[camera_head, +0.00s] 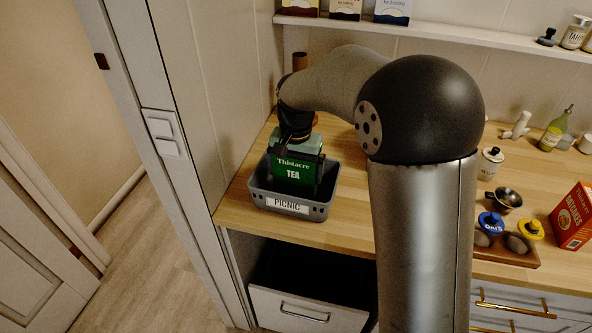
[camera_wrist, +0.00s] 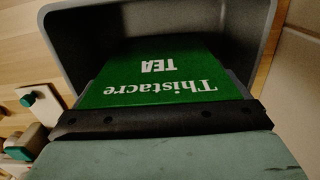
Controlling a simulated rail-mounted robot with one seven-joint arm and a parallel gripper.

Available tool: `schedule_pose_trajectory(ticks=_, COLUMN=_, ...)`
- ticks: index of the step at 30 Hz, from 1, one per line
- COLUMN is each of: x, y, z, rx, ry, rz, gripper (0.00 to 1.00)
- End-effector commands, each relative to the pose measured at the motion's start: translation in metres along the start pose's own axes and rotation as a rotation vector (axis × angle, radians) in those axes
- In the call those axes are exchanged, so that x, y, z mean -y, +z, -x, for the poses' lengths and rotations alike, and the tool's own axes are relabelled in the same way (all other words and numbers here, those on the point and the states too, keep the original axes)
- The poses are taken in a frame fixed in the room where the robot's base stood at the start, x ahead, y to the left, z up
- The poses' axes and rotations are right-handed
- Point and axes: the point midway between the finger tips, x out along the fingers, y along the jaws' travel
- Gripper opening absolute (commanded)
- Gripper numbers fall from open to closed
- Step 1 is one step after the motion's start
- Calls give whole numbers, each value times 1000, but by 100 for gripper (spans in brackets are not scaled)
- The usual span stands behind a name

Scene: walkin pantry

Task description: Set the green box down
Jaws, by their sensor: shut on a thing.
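The green box (camera_head: 292,172), labelled "Thistacre TEA", is upright in or just over the grey bin (camera_head: 320,211) marked "PICNIC" at the left end of the wooden counter. My gripper (camera_head: 296,148) is above the bin and shut on the box from above. In the wrist view the green box (camera_wrist: 160,72) is just beyond the dark finger edge, with the bin's wall (camera_wrist: 62,50) around it. The box's lower part is hidden by the bin's front wall. I cannot tell whether the box touches the bin floor.
The wall and light switch (camera_head: 163,132) are close on the left. To the right on the counter (camera_head: 345,208) are a metal cup (camera_head: 504,199), a wooden tray with jars (camera_head: 515,254) and a red oatcakes box (camera_head: 574,218). A shelf (camera_head: 430,31) runs above the back.

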Motion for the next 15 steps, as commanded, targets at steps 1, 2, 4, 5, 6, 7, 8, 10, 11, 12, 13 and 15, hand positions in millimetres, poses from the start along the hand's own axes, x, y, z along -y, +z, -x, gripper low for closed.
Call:
schedule_pose_trajectory(ticks=1, x=0, y=0, z=-6, rx=0, ry=0, rz=0, gripper=68)
schedule_pose_trajectory(ticks=2, x=0, y=0, z=-7, rx=0, ry=0, rz=-1, gripper=68)
schedule_pose_trajectory(ticks=4, x=0, y=0, z=-8, rx=-2, ry=-1, rz=-1, gripper=68)
schedule_pose_trajectory(ticks=5, x=0, y=0, z=-8, rx=-2, ry=-1, rz=-1, gripper=68)
schedule_pose_trajectory(ticks=6, x=0, y=0, z=-8, rx=-2, ry=-1, rz=-1, gripper=68)
schedule_pose_trajectory(ticks=7, x=0, y=0, z=-8, rx=-2, ry=-1, rz=-1, gripper=68)
schedule_pose_trajectory(ticks=8, x=0, y=0, z=-8, rx=-2, ry=-1, rz=-1, gripper=68)
schedule_pose_trajectory(ticks=10, x=0, y=0, z=-9, rx=-2, ry=-1, rz=-1, gripper=68)
schedule_pose_trajectory(ticks=11, x=0, y=0, z=-10, rx=-1, ry=-1, rz=-1, gripper=68)
schedule_pose_trajectory(ticks=12, x=0, y=0, z=-12, rx=-1, ry=-1, rz=-1, gripper=68)
schedule_pose_trajectory(ticks=13, x=0, y=0, z=-13, rx=-1, ry=-1, rz=-1, gripper=68)
schedule_pose_trajectory(ticks=15, x=-1, y=0, z=-12, rx=-1, ry=-1, rz=-1, gripper=100)
